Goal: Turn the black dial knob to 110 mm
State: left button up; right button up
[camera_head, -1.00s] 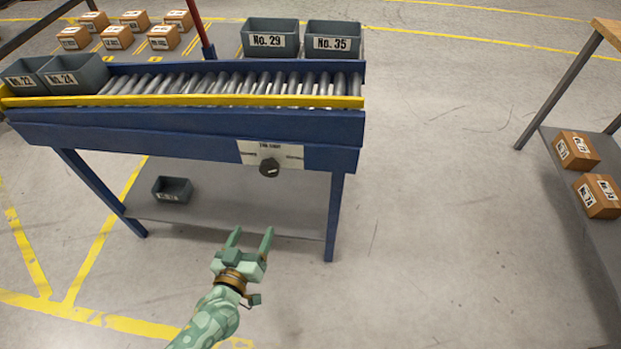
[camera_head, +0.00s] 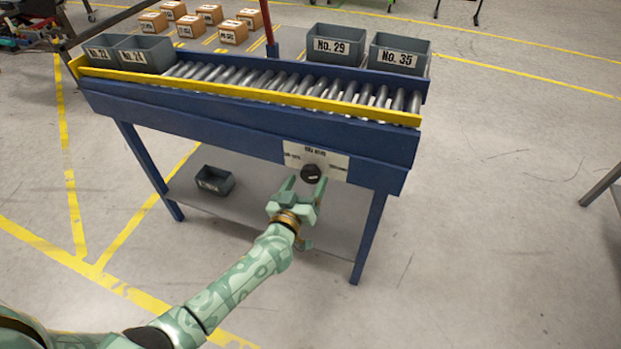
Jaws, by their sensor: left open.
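The black dial knob (camera_head: 311,174) sits on a pale label plate (camera_head: 331,166) on the front side of the blue conveyor (camera_head: 240,127), near its right end. The plate's lettering is too small to read surely, so the dial's setting cannot be told. My left gripper (camera_head: 305,185) is open, its two green fingers pointing up toward the knob. The fingertips are just below and beside the knob in the picture; whether they touch it cannot be told. My right gripper is out of view.
Grey bins No. 29 (camera_head: 339,46) and No. 35 (camera_head: 399,54) stand behind the rollers at the right; two more bins (camera_head: 145,54) are at the left end. A small bin (camera_head: 214,181) lies on the lower shelf (camera_head: 245,205). A conveyor leg (camera_head: 369,238) stands right of my gripper.

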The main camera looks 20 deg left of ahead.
aim_at(309, 177)
pick_arm(q)
jog(key=shift+w+b, duration=0.35)
jog(key=shift+w, duration=1.15)
jog(key=c, duration=1)
jog(key=shift+n, duration=1.1)
jog(key=n, duration=0.3)
jog(key=shift+n, duration=0.3)
jog(key=n, duration=0.5)
jog(key=shift+f+n, duration=0.15)
jog(key=shift+n, duration=0.25)
